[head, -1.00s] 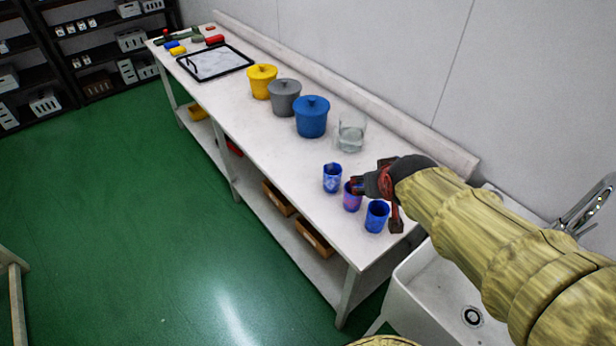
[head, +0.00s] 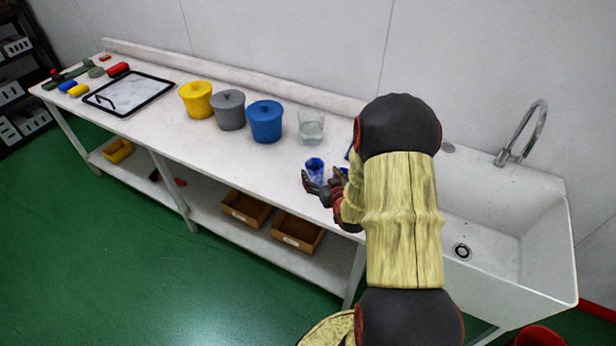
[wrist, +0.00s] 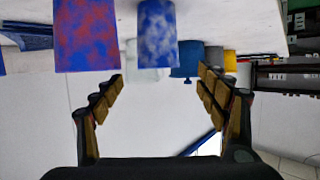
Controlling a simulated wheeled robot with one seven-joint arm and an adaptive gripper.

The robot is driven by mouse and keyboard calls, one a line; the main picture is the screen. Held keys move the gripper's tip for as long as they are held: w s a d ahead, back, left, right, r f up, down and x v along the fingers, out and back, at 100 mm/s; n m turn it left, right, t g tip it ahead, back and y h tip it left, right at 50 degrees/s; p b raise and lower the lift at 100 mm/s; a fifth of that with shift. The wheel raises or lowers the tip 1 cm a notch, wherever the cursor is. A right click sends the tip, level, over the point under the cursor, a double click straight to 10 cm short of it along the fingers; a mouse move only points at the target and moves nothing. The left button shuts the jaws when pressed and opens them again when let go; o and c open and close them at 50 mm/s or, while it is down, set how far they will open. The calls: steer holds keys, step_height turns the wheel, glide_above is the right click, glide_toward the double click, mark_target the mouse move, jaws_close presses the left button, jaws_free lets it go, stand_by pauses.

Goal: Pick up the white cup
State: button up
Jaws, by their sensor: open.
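The white cup is a blue cup with white mottling (head: 314,166), standing near the table's front edge in the head view. It also shows upside down in the wrist view (wrist: 158,32), roughly ahead of and between the finger lines. My gripper (head: 321,180) is open and empty, on the near side of this cup and apart from it as far as I can tell. Its two fingers show spread in the wrist view (wrist: 160,75). A red-and-blue cup (wrist: 87,36) stands beside the white cup. My arm hides most of the other cups in the head view.
A clear glass container (head: 311,126) stands behind the cups, with blue (head: 265,124), grey (head: 230,112) and yellow (head: 196,101) lidded pots to its left. A black-rimmed tray (head: 128,92) lies farther left. The sink (head: 530,225) is at right.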

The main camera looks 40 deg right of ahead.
mark_target(312, 162)
steer(key=b+x, duration=0.1)
steer(key=x, duration=0.5)
steer(key=shift+w+d, duration=0.15)
steer(key=shift+d, duration=0.05)
steer(key=shift+c, duration=1)
steer(key=c, duration=1)
steer(key=shift+o, duration=0.2)
